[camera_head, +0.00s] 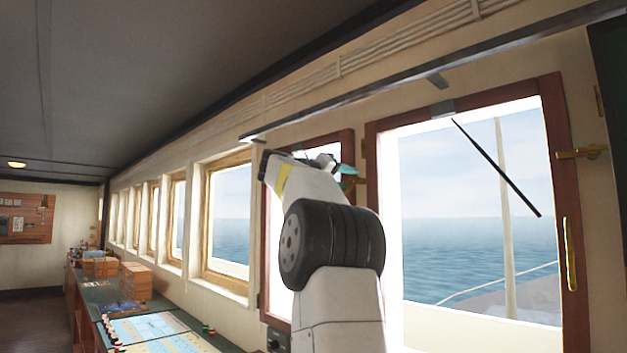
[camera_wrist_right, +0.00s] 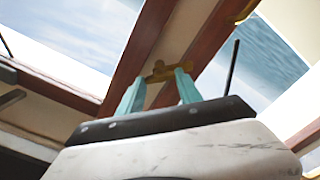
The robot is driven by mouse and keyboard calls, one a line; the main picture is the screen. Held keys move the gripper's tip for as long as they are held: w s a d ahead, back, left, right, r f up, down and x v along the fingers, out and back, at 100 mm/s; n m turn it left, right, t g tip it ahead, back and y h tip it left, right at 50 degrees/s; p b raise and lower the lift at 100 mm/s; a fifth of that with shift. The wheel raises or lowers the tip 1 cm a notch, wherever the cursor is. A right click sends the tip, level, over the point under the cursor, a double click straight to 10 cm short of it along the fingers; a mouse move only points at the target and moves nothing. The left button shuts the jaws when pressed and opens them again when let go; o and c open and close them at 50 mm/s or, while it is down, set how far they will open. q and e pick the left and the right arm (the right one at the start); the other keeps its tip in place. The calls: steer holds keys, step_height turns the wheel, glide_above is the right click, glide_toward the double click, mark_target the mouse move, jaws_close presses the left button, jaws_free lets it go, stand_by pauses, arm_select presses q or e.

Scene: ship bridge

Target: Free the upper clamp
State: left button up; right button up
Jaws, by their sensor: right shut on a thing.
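A brass clamp (camera_wrist_right: 160,72) sits on the pale post between two red-brown window frames. In the head view only a bit of it (camera_head: 352,180) shows beside my fingertips, behind my wrist. My right gripper (camera_wrist_right: 160,82) has its two teal fingers on either side of the clamp, shut on it; its fingers (camera_head: 346,170) are partly hidden by my arm in the head view. Another brass clamp (camera_head: 582,153) is on the far right side of the large window (camera_head: 556,200), with its lever roughly level. My left gripper is out of view.
A long dark rail (camera_head: 430,75) runs above the windows. A vertical brass handle (camera_head: 570,255) is on the right frame. At left, a console (camera_head: 85,310) with charts (camera_head: 150,330) and wooden boxes (camera_head: 134,280) runs along the wall under the windows.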

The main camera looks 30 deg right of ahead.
steer(key=n, duration=0.9)
steer(key=shift+f, duration=0.15)
steer(key=shift+n, duration=0.3)
stand_by(0.3)
steer(key=o, duration=1.4)
steer(key=v, duration=0.8)
steer(key=shift+d, duration=0.1)
